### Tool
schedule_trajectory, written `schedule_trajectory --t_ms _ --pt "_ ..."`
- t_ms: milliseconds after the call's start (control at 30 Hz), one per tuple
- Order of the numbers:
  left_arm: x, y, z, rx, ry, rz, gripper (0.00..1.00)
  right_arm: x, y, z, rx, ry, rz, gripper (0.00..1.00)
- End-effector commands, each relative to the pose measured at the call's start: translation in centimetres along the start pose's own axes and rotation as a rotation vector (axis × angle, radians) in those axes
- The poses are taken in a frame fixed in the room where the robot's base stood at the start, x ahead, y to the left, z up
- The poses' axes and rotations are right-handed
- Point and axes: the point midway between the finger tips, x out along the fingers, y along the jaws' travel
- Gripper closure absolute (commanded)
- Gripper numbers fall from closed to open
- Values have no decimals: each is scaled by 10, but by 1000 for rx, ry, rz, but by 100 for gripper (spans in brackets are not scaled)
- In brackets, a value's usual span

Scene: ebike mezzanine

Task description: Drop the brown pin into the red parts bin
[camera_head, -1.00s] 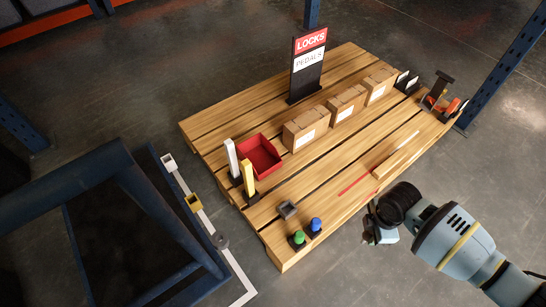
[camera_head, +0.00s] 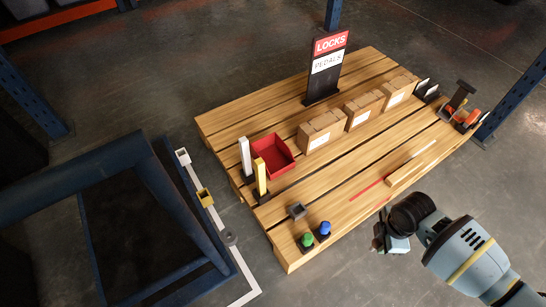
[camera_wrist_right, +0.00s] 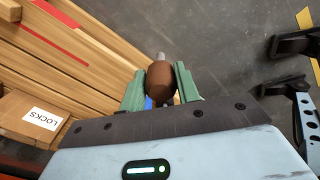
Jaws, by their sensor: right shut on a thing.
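The brown pin (camera_wrist_right: 161,82) shows in the right wrist view, held between the two green fingers of my right gripper (camera_wrist_right: 160,88), with a grey tip sticking out past it. In the head view my right gripper (camera_head: 385,240) is over the floor just off the pallet's near right edge, and the pin cannot be made out there. The red parts bin (camera_head: 273,157) stands on the left part of the pallet, well to the left of and beyond my right gripper. It looks empty. My left gripper is not in view.
On the wooden pallet (camera_head: 330,190), a white post (camera_head: 245,157) and a yellow post (camera_head: 260,177) stand beside the bin. Green (camera_head: 306,241) and blue (camera_head: 324,231) buttons are near the front corner. Cardboard boxes (camera_head: 321,134) and a LOCKS sign (camera_head: 326,68) stand behind.

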Motion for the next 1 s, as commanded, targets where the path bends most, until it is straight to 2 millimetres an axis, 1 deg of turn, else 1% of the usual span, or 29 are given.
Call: schedule_trajectory --t_ms 133,200,267,367,533,700,867,1000 --pt "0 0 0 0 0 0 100 -1 1 0 4 0 1 92" --pt "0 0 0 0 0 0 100 -6 4 -3 20 1 3 92" --pt "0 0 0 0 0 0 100 -14 9 -7 50 2 6 92" --pt "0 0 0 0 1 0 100 -35 19 -17 139 2 8 92" --pt "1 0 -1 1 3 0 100 -90 36 -41 358 3 11 92" --pt "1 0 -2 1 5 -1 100 -146 41 -62 584 3 10 92" --pt "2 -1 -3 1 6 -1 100 -197 36 -77 789 3 9 92" --pt "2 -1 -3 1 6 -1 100 -239 25 -85 965 3 9 92"
